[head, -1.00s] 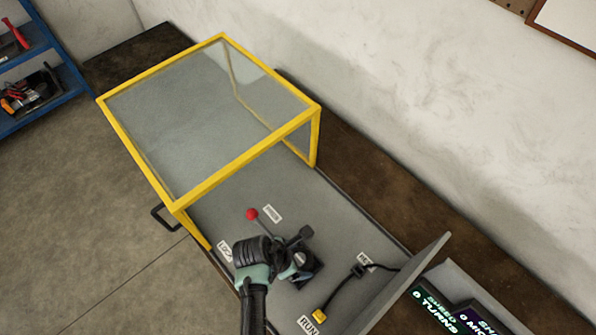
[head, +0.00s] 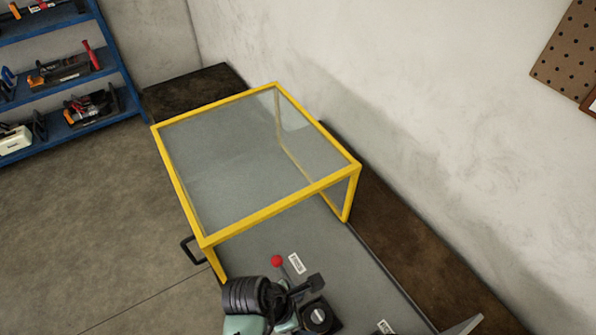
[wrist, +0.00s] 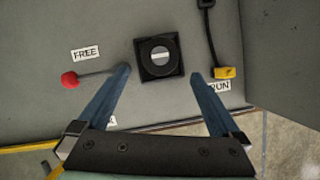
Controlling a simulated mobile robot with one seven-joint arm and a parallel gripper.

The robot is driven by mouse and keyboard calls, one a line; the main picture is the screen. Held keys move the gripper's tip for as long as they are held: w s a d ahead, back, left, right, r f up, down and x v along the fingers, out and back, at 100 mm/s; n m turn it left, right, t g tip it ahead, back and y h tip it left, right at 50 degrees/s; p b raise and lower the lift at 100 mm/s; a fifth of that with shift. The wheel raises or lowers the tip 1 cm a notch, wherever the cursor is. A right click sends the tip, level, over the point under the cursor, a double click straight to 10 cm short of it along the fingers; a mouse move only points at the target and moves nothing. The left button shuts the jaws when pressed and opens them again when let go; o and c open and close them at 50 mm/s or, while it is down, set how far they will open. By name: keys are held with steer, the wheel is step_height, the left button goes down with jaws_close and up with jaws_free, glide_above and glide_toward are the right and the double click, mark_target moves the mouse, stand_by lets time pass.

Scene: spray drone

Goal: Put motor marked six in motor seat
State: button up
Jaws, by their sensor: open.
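I cannot tell whether the round piece is a motor. My gripper (wrist: 160,73) is open and empty, its two blue fingers apart on either side of the seat's near edge in the wrist view. No motor marked six can be made out.
A red-knobbed lever (wrist: 70,79) lies left of the seat by a FREE label. A yellow plug (wrist: 225,72) on a black cable is right, by RUN. A yellow-framed clear guard (head: 265,215) stands behind. Blue shelves (head: 60,75) hold several tools and devices at far left.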

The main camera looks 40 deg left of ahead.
steer(key=shift+v, duration=1.55)
steer(key=w+a+r+m+t+y, duration=0.3)
steer(key=w+r+m, duration=0.4)
steer(key=w+r, duration=0.55)
steer(key=w+d+r+m+t+y, duration=0.1)
steer(key=w+d+r+m+t, duration=0.15)
steer(key=r, duration=0.55)
steer(key=w+d+r+m+t, duration=0.1)
steer(key=w+r+m+t, duration=0.25)
steer(key=r, duration=0.35)
steer(key=w+d+r+m+t+y, duration=0.1)
steer(key=w+r+m+t, duration=0.2)
steer(key=r, duration=0.5)
steer(key=d+r+m+t, duration=0.2)
steer(key=d+r+m, duration=0.1)
steer(key=r, duration=0.5)
steer(key=d+r+m+t, duration=0.2)
steer(key=d+r+t, duration=0.1)
steer(key=r, duration=0.5)
steer(key=s+d+r+m+t+h, duration=0.1)
steer(key=s+d+r+m+t, duration=0.2)
steer(key=s+r, duration=0.3)
steer(key=s+d+r+m+t+h, duration=0.1)
steer(key=s+d+r+m+t, duration=0.2)
steer(key=r, duration=0.8)
steer(key=s+m, duration=0.2)
steer(key=s, duration=0.1)
steer(key=shift+d+r+t+h, duration=0.25)
steer(key=shift+d+t+h, duration=0.05)
steer(key=shift+h, duration=0.1)
